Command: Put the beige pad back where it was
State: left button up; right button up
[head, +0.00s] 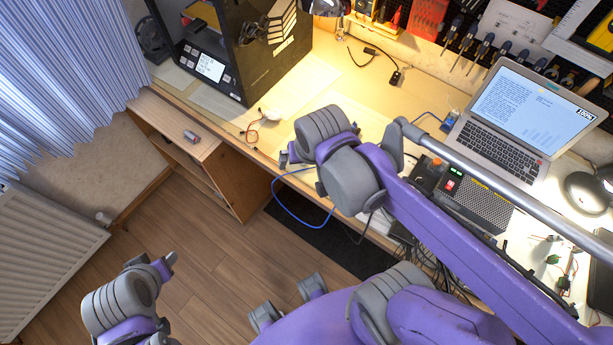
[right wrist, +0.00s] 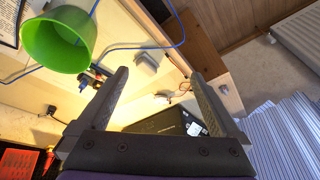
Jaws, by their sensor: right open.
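I cannot pick out the beige pad for certain in either view. My right gripper (right wrist: 160,73) is open over the desk, with nothing between its fingers. In the head view its fingers are mostly hidden by my right wrist. A small grey block (right wrist: 146,61) shows between the fingertips in the right wrist view, near the desk edge; I cannot tell what it is. My left gripper (head: 166,264) is low at the left over the floor, away from the desk, and its opening does not show clearly.
A green cup (right wrist: 58,42) is close by my right gripper, with a blue cable (right wrist: 135,47) beside it. A dark printer-like box (head: 265,60), a laptop (head: 500,135) and a power supply (head: 470,200) stand on the desk (head: 335,75). A low cabinet (head: 170,120) is at left.

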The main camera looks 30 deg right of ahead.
jog(key=s+n, duration=0.1)
jog(key=s+a+f+n+t, duration=0.1)
jog(key=s, duration=0.1)
jog(key=s+n, duration=0.1)
jog(key=n, duration=0.1)
jog(key=shift+s+a+f+t, duration=0.15)
jog(key=shift+a+f+t, duration=0.1)
jog(key=shift+f+t, duration=0.1)
dwell(1.6)
